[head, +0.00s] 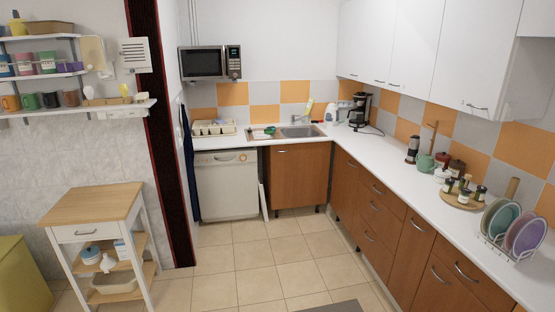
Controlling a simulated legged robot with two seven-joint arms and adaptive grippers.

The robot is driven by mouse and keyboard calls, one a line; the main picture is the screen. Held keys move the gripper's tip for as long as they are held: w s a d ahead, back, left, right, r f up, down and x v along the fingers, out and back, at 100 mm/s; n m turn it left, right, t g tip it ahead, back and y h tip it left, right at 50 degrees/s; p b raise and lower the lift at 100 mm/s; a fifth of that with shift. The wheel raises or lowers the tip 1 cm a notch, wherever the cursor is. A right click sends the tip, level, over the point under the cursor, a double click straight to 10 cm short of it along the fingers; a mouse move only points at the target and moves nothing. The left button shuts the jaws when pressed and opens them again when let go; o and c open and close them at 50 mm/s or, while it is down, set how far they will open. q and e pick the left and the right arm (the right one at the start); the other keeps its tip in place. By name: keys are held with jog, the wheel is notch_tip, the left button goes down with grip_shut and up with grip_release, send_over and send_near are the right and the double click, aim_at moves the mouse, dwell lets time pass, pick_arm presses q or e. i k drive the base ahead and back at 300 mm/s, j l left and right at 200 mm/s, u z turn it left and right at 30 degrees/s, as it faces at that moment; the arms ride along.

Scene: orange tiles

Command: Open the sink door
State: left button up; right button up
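The sink (300,131) is a steel basin set in the white counter at the back of the kitchen, with a faucet behind it. The sink door (297,177) is the brown wooden cabinet front below it. It looks shut, with a small handle near its top edge. Neither of my grippers shows in the head view.
A white dishwasher (227,185) stands left of the sink door, with a thin white panel (263,201) between them. Brown drawers (373,211) line the right side. A wooden-topped trolley (92,205) stands at the left. The tiled floor (270,253) ahead is clear.

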aim_at(299, 172)
jog(key=i, duration=4.55)
